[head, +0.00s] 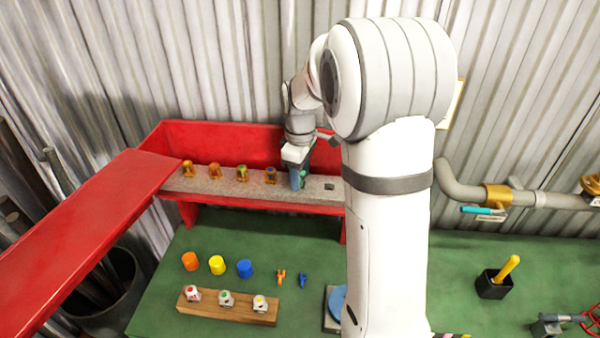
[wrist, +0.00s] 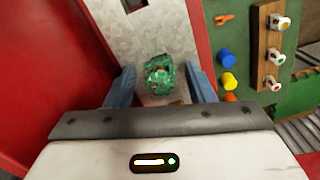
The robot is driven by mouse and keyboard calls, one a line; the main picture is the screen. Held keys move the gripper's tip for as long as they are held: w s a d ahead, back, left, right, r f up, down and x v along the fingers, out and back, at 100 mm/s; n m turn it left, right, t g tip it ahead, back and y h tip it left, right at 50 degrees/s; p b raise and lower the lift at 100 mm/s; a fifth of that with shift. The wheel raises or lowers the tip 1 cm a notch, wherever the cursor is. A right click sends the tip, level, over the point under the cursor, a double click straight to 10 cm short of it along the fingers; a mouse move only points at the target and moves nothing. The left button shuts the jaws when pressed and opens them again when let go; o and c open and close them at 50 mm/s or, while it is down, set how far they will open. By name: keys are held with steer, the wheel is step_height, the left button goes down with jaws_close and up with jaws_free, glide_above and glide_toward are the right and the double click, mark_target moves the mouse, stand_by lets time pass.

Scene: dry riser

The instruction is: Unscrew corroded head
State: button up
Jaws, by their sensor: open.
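A green, crusted corroded head (wrist: 158,75) stands on the grey shelf (wrist: 145,35) in the wrist view. My gripper (wrist: 162,68) is open, with one blue finger on each side of the head and a visible gap to each. In the head view my gripper (head: 298,178) points down at the right end of the row on the shelf (head: 226,187), and its fingers mostly hide the corroded head. Several brass-coloured heads, including one with green patches (head: 242,172) and one with blue (head: 270,175), stand to the left.
The shelf lies inside a red cabinet (head: 230,140) with its red door (head: 80,235) open. A dark square hole (head: 329,186) is right of my gripper. Orange, yellow and blue caps (head: 245,268), small clips (head: 302,280) and a wooden block (head: 240,312) with three valves lie on the green bench.

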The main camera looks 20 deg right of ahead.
steer(key=m, duration=1.2)
steer(key=shift+m, duration=0.4)
steer(key=shift+c, duration=0.3)
jaws_close()
steer(key=n, duration=0.4)
steer(key=shift+n, duration=0.9)
